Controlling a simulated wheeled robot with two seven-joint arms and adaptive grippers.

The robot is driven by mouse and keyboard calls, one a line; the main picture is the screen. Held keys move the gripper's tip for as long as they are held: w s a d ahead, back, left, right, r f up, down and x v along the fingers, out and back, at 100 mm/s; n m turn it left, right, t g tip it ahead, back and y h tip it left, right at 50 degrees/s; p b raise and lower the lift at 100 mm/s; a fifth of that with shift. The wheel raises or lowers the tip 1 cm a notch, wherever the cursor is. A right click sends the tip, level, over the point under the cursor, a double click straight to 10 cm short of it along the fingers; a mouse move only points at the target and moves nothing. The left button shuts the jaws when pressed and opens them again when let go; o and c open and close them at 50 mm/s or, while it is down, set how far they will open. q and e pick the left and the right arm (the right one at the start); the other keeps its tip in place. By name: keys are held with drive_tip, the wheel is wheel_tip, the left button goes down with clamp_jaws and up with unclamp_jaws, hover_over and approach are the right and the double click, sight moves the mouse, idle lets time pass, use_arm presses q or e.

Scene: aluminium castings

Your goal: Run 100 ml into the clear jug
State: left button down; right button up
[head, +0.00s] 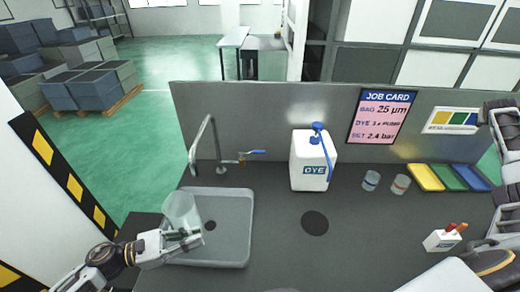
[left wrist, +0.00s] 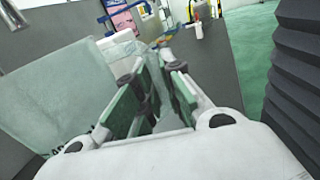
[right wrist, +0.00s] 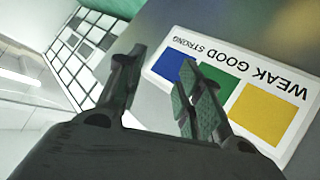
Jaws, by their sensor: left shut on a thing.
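The clear jug (head: 181,210) is in the head view at the sink's left side, upright or slightly tilted, below the tap's spout (head: 193,165). My left gripper (head: 187,240) is shut on the jug, at its lower right side. In the left wrist view the jug's translucent wall (left wrist: 55,100) fills the left, beside the left gripper (left wrist: 160,80). No water level can be made out in it. The tap's blue lever (head: 255,152) sticks out to the right of the spout. My right gripper (right wrist: 160,80) is open and empty, before the WEAK GOOD STRONG colour card (right wrist: 230,85).
The grey sink (head: 240,225) is set in the dark worktop. A white DYE container (head: 312,165) with a blue pump stands at the back. Two small cups (head: 371,180), coloured trays (head: 425,177) and a white marker box (head: 442,240) are to the right.

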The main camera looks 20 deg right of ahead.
drive_tip(key=w+a+r+n+t+y, duration=0.5)
drive_tip(key=w+a+r+n, duration=0.4)
drive_tip(key=w+a+r, duration=1)
drive_tip(key=w+a+r+n+t+y, duration=0.1)
drive_tip(key=w+a+n, duration=0.1)
drive_tip(key=w+a, duration=0.5)
drive_tip(key=w+a+r+n+t+y, duration=0.1)
drive_tip(key=w+a+y, duration=0.15)
drive_tip(key=a, duration=0.75)
drive_tip(key=w+a+r+n+t+y, duration=0.1)
drive_tip(key=w+a+n, duration=0.1)
drive_tip(key=w+a, duration=0.5)
drive_tip(key=n+g+y, duration=0.2)
drive_tip(key=n+g, duration=0.7)
hover_over(252, 152)
drive_tip(key=s+d, duration=0.3)
drive_tip(key=s+f+x, duration=0.1)
drive_tip(key=s+x, duration=0.2)
drive_tip(key=x, duration=0.9)
drive_tip(key=s+x, duration=0.3)
drive_tip(key=x, duration=1)
drive_tip(key=shift+s+a+f+g+h, duration=0.15)
drive_tip(key=shift+a+f+g+h, duration=0.2)
drive_tip(key=shift+a+f+g, duration=0.1)
